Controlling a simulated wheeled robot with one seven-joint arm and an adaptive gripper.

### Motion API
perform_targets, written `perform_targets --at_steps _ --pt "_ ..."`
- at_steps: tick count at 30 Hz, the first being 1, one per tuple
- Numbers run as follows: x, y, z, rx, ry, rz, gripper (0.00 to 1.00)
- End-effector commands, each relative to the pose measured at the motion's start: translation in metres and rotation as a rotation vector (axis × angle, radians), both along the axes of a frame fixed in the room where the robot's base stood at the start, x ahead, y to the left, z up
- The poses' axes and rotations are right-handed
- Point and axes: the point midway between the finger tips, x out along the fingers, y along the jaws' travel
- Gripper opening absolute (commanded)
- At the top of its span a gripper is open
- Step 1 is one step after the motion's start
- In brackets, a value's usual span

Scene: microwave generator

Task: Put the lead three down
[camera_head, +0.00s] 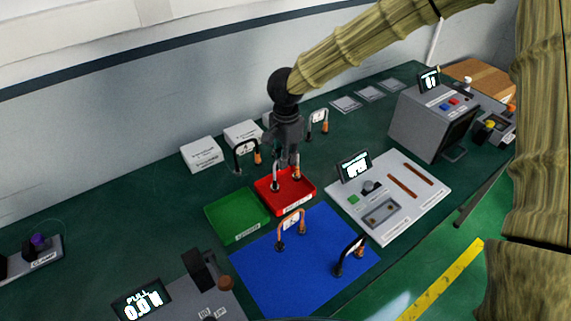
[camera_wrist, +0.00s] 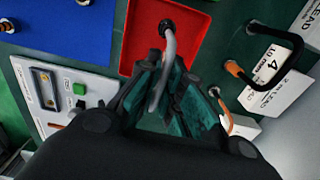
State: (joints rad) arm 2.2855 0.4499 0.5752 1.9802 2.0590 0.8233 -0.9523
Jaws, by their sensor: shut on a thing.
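My gripper (camera_head: 287,160) points down over the red tray (camera_head: 309,182). It is shut on a grey lead with an orange end (camera_head: 276,178). The grey lead (camera_wrist: 168,48) passes between the fingers (camera_wrist: 165,95) in the wrist view, with one dark tip over the red tray (camera_wrist: 140,30). The held lead's number is not visible. Whether its tips touch the tray floor, I cannot tell. A black lead tagged 4 (camera_head: 246,148) stands behind the trays, and a grey lead (camera_head: 318,121) stands farther right.
A green tray (camera_head: 237,218) is left of the red one. A blue mat (camera_head: 270,283) in front bears an orange-topped lead (camera_head: 291,216) and a black lead (camera_head: 347,252). A white test board (camera_head: 420,212) with a display is at right. White boxes (camera_head: 202,153) stand behind.

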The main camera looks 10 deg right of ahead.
Motion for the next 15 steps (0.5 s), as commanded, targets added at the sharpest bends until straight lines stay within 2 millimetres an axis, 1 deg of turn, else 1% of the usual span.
perform_targets --at_steps 7,15 --pt "0.0 0.0 -0.028 -0.001 0.001 0.001 0.0" --pt "0.0 0.0 -0.03 0.0 -0.001 0.001 0.0"
